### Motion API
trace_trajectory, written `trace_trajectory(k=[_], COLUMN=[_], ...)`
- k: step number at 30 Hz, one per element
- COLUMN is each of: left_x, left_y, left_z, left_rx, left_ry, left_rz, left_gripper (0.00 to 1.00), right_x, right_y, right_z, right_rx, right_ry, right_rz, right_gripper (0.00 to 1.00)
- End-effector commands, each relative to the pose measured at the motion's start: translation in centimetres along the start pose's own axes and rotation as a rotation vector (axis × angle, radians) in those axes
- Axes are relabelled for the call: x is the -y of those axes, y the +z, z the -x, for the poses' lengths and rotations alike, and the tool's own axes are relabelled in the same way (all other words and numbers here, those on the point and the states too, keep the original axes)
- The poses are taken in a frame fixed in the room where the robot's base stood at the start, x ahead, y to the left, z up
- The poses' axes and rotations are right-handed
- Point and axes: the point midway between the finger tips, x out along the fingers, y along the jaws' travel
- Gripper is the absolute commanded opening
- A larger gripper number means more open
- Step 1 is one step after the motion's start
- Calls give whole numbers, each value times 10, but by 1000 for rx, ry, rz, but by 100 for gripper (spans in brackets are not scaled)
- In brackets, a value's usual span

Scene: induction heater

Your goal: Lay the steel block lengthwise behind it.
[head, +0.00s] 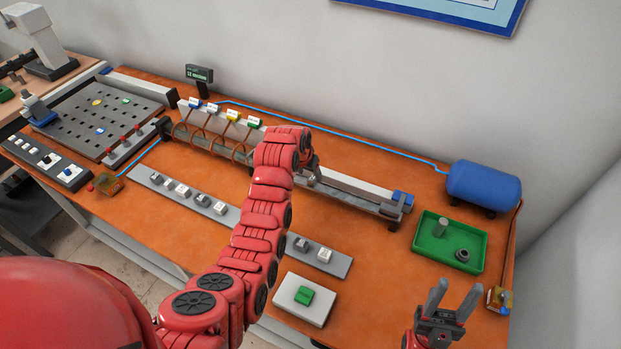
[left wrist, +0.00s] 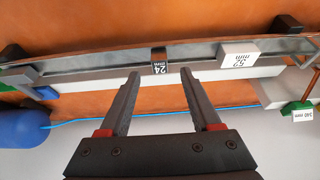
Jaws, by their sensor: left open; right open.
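In the left wrist view, a small dark block marked 24 mm (left wrist: 159,57) sits in the long metal channel (left wrist: 90,66); it looks like steel, though I cannot be sure. A longer white block marked 52 mm (left wrist: 239,56) sits in the same channel, to the right and apart from it. My left gripper (left wrist: 160,74) is open and empty, its fingertips over the channel with the dark block between them in the picture. In the head view my left gripper (head: 311,168) is partly hidden by its arm. My right gripper (head: 455,297) is open and empty at the lower right.
A grey strip (head: 270,232) holds several grey and white blocks in front of the channel. Copper coils (head: 207,135) surround its left part. A green tray (head: 425,243) with two metal parts and a blue tank (head: 483,184) stand right. A green-topped white pad (head: 290,311) lies in front.

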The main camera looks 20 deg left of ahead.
Motion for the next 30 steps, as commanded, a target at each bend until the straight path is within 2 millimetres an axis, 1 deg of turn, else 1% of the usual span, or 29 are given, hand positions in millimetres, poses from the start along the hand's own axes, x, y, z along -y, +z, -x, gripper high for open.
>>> trace_trajectory(k=[1, 8, 9, 11, 12, 15, 18, 21, 24, 30], left_x=[0, 0, 0, 0, 0, -1, -1, -1, 0, 0], left_y=[-1, 0, -2, -2, -3, -2, -2, -2, -1, 0], left_z=[6, 48, 64, 78, 89, 103, 114, 124, 131, 134], left_rx=[-8, -8, -5, -6, -2, 3, 4, 2, 2, 1], left_ry=[-2, -2, -1, -1, 0, 2, 3, 2, 2, 1], left_rz=[0, 0, 0, 0, 0, 0, 0, 0, 0, 0], left_gripper=[64, 64, 64, 64, 64, 64, 64, 64, 64, 64], right_x=[0, 1, 0, 0, 0, -1, -2, -3, -3, -4], right_y=[1, 4, 2, 1, -1, -4, -7, -10, -11, -12], right_z=[7, 22, 11, 6, -4, -26, -43, -57, -66, -71], right_rx=[0, 0, 0, 0, 0, -1, 0, 0, 0, 0], right_ry=[0, 0, 0, 0, 0, 0, 0, 0, 0, 0], right_rz=[0, 0, 0, 0, 0, 0, 0, 0, 0, 0], right_gripper=[50, 50, 50, 50, 50, 50, 50, 50, 50, 50])
